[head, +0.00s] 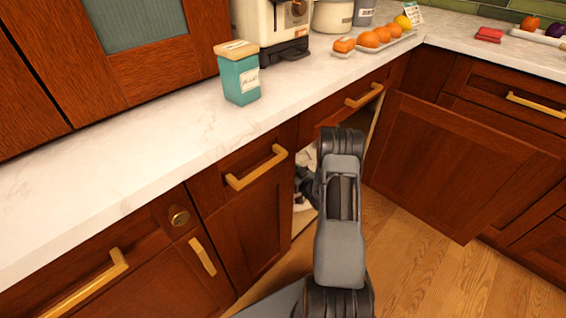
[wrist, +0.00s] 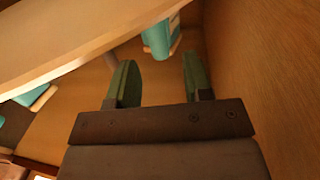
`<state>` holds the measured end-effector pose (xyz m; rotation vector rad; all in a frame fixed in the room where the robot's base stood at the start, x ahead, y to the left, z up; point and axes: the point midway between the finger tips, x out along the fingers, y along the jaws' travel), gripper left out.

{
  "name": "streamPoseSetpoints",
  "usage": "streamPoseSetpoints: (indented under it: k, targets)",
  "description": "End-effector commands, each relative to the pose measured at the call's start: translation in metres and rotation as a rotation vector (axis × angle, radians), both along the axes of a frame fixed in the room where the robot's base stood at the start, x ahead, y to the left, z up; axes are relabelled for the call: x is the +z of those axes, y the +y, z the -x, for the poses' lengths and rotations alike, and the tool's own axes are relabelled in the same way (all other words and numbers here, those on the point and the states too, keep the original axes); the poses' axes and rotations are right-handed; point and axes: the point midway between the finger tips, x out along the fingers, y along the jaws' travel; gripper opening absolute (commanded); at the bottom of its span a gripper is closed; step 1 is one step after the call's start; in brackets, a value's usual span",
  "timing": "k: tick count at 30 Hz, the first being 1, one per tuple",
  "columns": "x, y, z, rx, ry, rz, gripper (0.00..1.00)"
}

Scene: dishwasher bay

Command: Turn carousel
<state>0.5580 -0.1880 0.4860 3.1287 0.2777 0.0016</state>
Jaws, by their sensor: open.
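The corner cabinet is open, and my arm reaches into its opening in the head view. In the wrist view a pale wooden shelf with a curved edge (wrist: 85,48), apparently the carousel, fills the upper left. A teal container (wrist: 157,40) shows beyond the fingertips at the top. Another teal item (wrist: 38,96) is at the left, partly hidden by the shelf. My gripper (wrist: 158,80) is open with nothing between its two green fingers. The shelf edge lies to the left of the fingers; I cannot tell whether they touch it. In the head view my arm mostly hides the carousel.
The cabinet door (head: 455,165) hangs open on the right. A plain cabinet wall (wrist: 270,70) is close on the right in the wrist view. On the counter (head: 140,140) are a teal canister (head: 238,75), a coffee machine (head: 276,28) and a tray of oranges (head: 395,42).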

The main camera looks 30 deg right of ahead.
Motion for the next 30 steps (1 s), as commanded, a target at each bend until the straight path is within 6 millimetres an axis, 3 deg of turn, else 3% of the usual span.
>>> streamPoseSetpoints:
  k: [6, 12, 26, 30]
  targets:
    - [0.002, -0.009, 0.042, -0.003, 0.002, -0.001, 0.46]
    - [0.001, -0.013, 0.066, -0.003, 0.001, 0.000, 0.46]
    - [0.000, -0.014, 0.077, 0.000, -0.001, 0.001, 0.46]
    - [0.000, -0.014, 0.076, -0.001, 0.000, 0.001, 0.35]
